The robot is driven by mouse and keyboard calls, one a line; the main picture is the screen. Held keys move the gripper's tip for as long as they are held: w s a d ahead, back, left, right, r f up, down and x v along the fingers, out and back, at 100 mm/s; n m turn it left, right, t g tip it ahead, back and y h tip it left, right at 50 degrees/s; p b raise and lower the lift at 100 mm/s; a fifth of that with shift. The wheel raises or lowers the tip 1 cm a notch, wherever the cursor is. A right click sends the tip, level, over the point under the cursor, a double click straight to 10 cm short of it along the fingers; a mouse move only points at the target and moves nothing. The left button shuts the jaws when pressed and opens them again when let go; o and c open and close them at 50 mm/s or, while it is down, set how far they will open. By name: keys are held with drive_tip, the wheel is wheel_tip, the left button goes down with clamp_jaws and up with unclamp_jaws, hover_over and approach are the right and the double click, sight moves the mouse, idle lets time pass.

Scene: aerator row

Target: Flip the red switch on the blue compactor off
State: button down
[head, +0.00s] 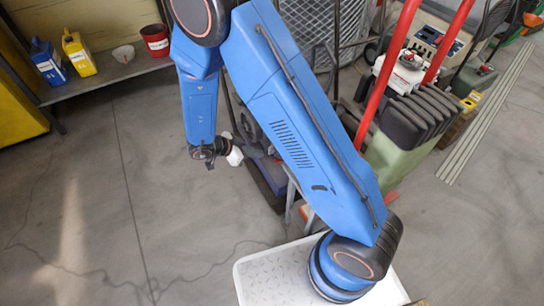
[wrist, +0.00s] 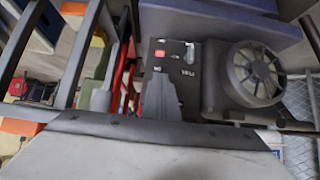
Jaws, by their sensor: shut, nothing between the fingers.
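The blue compactor (wrist: 225,28) fills the top of the wrist view, with a dark control panel on its near side. In the head view my gripper (head: 236,156) is small beside the machine, which my arm largely hides.
A round fan housing (wrist: 256,74) sits right of the panel. Red bars (head: 390,70) and a green machine (head: 398,155) stand to the right. A shelf (head: 105,75) with bottles and tins is at upper left. The floor at left is clear.

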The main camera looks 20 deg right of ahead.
sight(280, 161)
drive_tip(key=shift+d, duration=0.1)
drive_tip(key=x, duration=0.9)
drive_tip(key=shift+d+f, duration=0.25)
drive_tip(key=shift+f, duration=0.05)
drive_tip(key=shift+w, duration=0.1)
drive_tip(key=shift+a+f+h, duration=0.25)
drive_tip(key=shift+f+h, duration=0.05)
drive_tip(key=shift+h, duration=0.3)
drive_tip(key=f+h, duration=0.1)
drive_tip(key=h, duration=0.1)
drive_tip(key=a+f+t+h, duration=0.1)
drive_tip(key=a+f+h, duration=0.1)
drive_tip(key=h, duration=0.1)
drive_tip(key=shift+s+f+h, duration=0.15)
drive_tip(key=shift+s+h, duration=0.1)
drive_tip(key=shift+h, duration=0.05)
idle(0.4)
